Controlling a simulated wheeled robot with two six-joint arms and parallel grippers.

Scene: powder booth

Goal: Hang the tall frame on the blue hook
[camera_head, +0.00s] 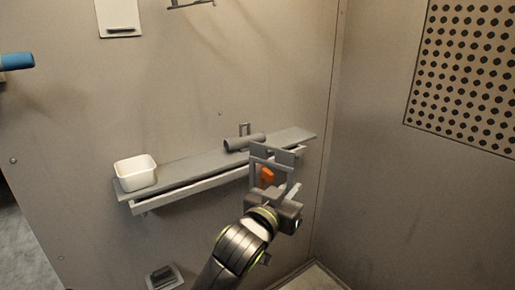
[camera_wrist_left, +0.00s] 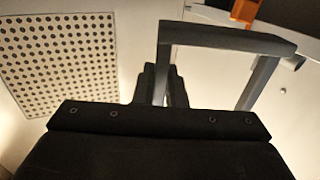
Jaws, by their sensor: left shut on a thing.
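My left gripper (camera_head: 284,195) is shut on one side bar of a grey rectangular frame (camera_head: 263,147), held in front of the shelf. In the left wrist view the frame (camera_wrist_left: 225,38) shows its far crossbar and two side bars, and the fingers (camera_wrist_left: 163,84) close around the left bar. The frame's lower part is hidden behind the gripper. A blue rounded bar (camera_head: 17,62) juts in at the far left edge; it may be the blue hook, but its base is out of view. The frame is well away from it. My right gripper is not in view.
A grey wall shelf (camera_head: 195,170) holds a white bin (camera_head: 136,172) and a grey cylinder (camera_head: 243,142). An orange piece (camera_head: 267,176) shows behind the held frame. A perforated panel (camera_head: 465,75) is on the right wall. The wall between shelf and blue bar is mostly clear.

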